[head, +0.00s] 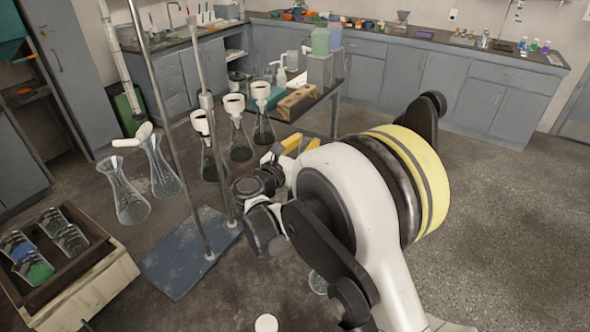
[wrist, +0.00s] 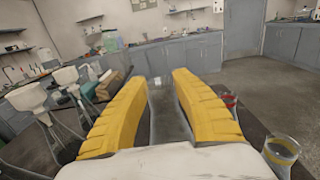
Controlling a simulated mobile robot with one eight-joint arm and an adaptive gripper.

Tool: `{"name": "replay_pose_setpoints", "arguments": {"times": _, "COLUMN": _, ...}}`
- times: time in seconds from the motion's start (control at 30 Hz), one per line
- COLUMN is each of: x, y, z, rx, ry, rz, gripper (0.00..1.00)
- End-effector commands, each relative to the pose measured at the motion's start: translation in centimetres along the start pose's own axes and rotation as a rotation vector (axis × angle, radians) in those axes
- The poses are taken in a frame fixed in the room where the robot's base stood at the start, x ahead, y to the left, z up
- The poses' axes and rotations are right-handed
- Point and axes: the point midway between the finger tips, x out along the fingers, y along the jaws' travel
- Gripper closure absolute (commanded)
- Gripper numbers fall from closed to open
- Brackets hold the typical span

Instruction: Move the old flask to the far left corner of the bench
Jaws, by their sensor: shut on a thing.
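My gripper (wrist: 163,88) has yellow fingers. It is shut on a clear glass vessel (wrist: 168,112), likely a flask, which shows between the fingers in the wrist view. In the head view the fingers (head: 300,144) show behind my wrist, and the held glass is mostly hidden. Several flasks with white funnels (head: 240,142) stand further back on the dark bench (head: 130,302). No label shows which flask is the old one.
A metal rod stand with a blue base (head: 185,262) rises at the left. A box with glass items (head: 75,300) sits front left. A wooden block (head: 297,103) and bottles (head: 320,65) crowd the bench's far end. A beaker (wrist: 281,150) stands right of my gripper.

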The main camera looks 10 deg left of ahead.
Motion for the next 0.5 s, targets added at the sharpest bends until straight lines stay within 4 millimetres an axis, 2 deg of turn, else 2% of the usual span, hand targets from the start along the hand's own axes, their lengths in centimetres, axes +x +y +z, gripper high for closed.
{"name": "replay_pose_setpoints", "arguments": {"times": 0.03, "x": -0.4, "y": 1.3, "z": -1.2, "rx": 0.0, "ry": 0.0, "rz": 0.002, "gripper": 1.0}}
{"name": "replay_pose_setpoints", "arguments": {"times": 0.2, "x": -1.2, "y": 4.2, "z": -2.9, "rx": 0.0, "ry": -0.001, "rz": 0.0, "gripper": 1.0}}
{"name": "replay_pose_setpoints", "arguments": {"times": 0.33, "x": -1.6, "y": 5.3, "z": -3.4, "rx": 0.0, "ry": -0.001, "rz": 0.0, "gripper": 1.0}}
{"name": "replay_pose_setpoints", "arguments": {"times": 0.5, "x": -1.6, "y": 5.5, "z": -4.5, "rx": 0.0, "ry": 0.0, "rz": -0.001, "gripper": 1.0}}
